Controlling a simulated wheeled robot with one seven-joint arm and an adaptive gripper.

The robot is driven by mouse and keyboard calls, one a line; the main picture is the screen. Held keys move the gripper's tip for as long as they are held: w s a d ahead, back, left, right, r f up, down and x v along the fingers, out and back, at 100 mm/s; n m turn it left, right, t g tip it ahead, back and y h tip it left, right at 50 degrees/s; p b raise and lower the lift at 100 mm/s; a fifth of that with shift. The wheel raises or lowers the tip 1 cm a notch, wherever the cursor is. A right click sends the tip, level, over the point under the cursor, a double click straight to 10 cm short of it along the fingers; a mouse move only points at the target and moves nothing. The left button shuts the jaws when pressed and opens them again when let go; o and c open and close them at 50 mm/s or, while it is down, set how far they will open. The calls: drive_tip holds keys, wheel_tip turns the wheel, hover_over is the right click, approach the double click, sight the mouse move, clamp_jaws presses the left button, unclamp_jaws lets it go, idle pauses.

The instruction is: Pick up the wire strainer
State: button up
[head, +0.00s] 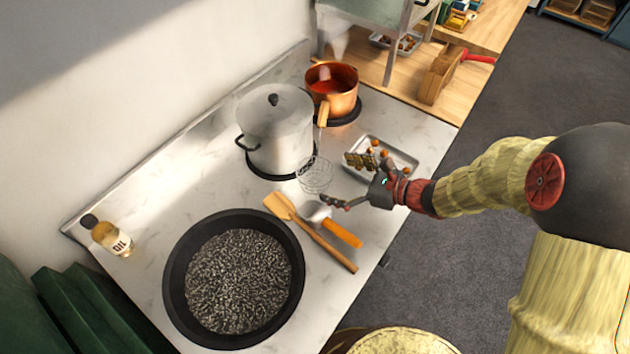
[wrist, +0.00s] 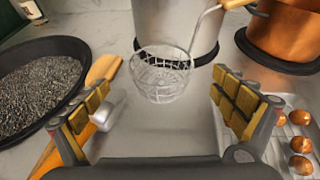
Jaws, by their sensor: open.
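The wire strainer (head: 315,175) is a round wire basket with a thin handle rising toward the copper pan. It sits on the white worktop in front of the big pot. In the wrist view the strainer (wrist: 161,75) is ahead of my gripper, near the middle, with its handle slanting up to the right to a wooden grip (wrist: 236,4). My gripper (head: 345,181) is open and empty, with its fingers spread toward the strainer. In the wrist view my gripper (wrist: 160,112) has one finger on each side, and the basket lies beyond the fingertips, apart from them.
A lidded pot (head: 275,130) stands behind the strainer and a copper pan (head: 333,95) behind right. A metal tray (head: 405,160) with chestnuts is beside my gripper. A wooden spatula (head: 325,245) and an orange-handled tool (head: 342,233) lie in front, near a black pan (head: 176,270).

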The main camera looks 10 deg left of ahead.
sight(302, 171)
drive_tip(key=x, duration=0.2)
drive_tip(key=shift+w+a+f+b, duration=0.1)
drive_tip(key=shift+a+f+b, duration=0.05)
drive_tip(key=shift+f+b, duration=0.25)
drive_tip(key=b+x, duration=0.1)
drive_tip(key=x, duration=0.1)
drive_tip(key=b+x, duration=0.1)
drive_tip(key=x, duration=0.1)
drive_tip(key=shift+f, duration=0.35)
drive_tip(key=shift+w+a+f, duration=0.1)
drive_tip(key=shift+w+a, duration=0.1)
drive_tip(key=shift+a, duration=0.3)
drive_tip(key=shift+c, duration=1.4)
drive_tip(key=c, duration=1.1)
drive_tip(key=shift+c, duration=0.5)
